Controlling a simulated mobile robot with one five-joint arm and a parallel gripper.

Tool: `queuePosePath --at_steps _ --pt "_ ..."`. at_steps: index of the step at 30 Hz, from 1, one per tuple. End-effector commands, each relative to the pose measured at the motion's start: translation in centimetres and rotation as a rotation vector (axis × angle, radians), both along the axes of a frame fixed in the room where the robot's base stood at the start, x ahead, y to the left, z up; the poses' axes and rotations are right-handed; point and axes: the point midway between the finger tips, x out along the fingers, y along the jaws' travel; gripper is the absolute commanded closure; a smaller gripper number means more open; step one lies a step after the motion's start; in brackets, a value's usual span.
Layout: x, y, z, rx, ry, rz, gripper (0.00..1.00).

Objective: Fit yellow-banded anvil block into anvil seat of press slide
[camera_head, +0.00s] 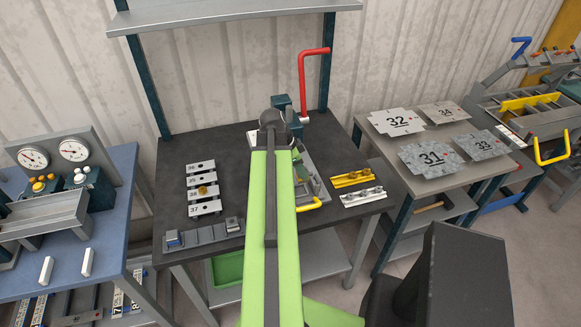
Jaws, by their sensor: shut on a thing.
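My green arm (270,230) reaches up from the bottom across the middle of the dark workbench and covers much of a small press (310,178). The press has a red lever (302,80) and a yellow handle (308,206). My gripper is hidden behind the arm, and so is anything in it. No yellow-banded anvil block shows. The press slide and its anvil seat cannot be made out. A grey rack (203,236) lies at the bench's front left, with a blue-marked block (173,239) at its left end and another block (233,226) at its right.
Several numbered plates (201,181) lie left on the bench. A yellow bar (352,178) and a silver bar (364,198) lie right. A table with numbered sheets (432,153) stands right, and a blue bench with gauges (73,150) left. A shelf (215,18) spans the back.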

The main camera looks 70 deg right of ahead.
Motion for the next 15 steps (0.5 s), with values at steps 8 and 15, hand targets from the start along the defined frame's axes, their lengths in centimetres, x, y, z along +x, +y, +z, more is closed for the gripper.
queuePosePath --at_steps 8,15 --pt "1.0 0.5 -1.5 0.0 0.0 0.018 1.0" --pt "1.3 0.7 -4.0 0.0 0.0 0.024 1.0"
